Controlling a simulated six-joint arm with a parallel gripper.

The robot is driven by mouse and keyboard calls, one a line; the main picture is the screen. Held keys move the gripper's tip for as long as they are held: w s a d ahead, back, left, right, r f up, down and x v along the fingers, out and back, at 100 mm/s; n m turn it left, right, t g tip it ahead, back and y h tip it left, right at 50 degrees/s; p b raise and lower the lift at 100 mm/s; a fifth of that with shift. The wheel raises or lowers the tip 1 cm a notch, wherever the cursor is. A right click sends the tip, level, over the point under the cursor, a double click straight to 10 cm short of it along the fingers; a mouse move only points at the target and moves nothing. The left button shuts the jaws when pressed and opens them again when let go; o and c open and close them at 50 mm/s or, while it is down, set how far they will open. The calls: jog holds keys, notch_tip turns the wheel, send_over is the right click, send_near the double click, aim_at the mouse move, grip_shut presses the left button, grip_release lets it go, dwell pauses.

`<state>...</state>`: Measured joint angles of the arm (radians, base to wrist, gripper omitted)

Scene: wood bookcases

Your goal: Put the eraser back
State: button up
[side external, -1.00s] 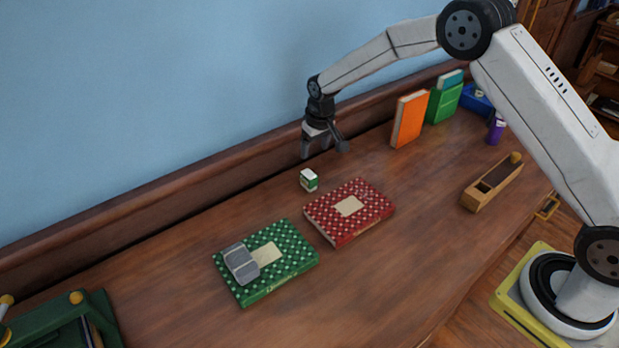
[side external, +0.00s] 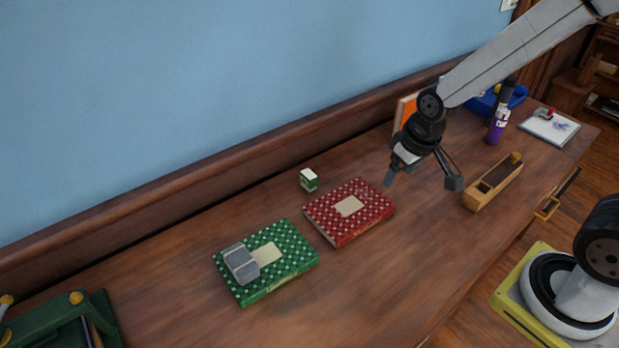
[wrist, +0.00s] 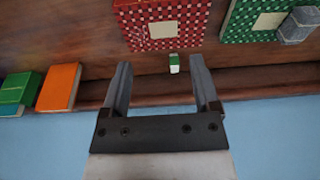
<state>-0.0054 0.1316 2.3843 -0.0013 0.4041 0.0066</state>
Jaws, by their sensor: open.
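A small green-and-white block (side external: 308,180), which looks like the eraser, stands on the desk behind the red book. In the wrist view it (wrist: 174,64) shows beyond and between my fingers. My gripper (side external: 421,182) is open and empty, in the air to the right of the red book and apart from the block. Its two fingers also frame the wrist view (wrist: 160,66). A wooden box (side external: 493,182) with an open hollow and a knob at one end stands on the desk right of my gripper.
A red patterned book (side external: 370,219) and a green patterned book (side external: 292,272) lie flat; a grey object (side external: 241,264) rests on the green one. An orange book (side external: 403,108), purple bottle (side external: 497,126) and blue tray (side external: 517,95) stand farther right. The front middle desk is clear.

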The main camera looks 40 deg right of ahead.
jog(key=s, duration=0.5)
jog(key=shift+s+d+f, duration=0.1)
jog(key=shift+f, duration=0.05)
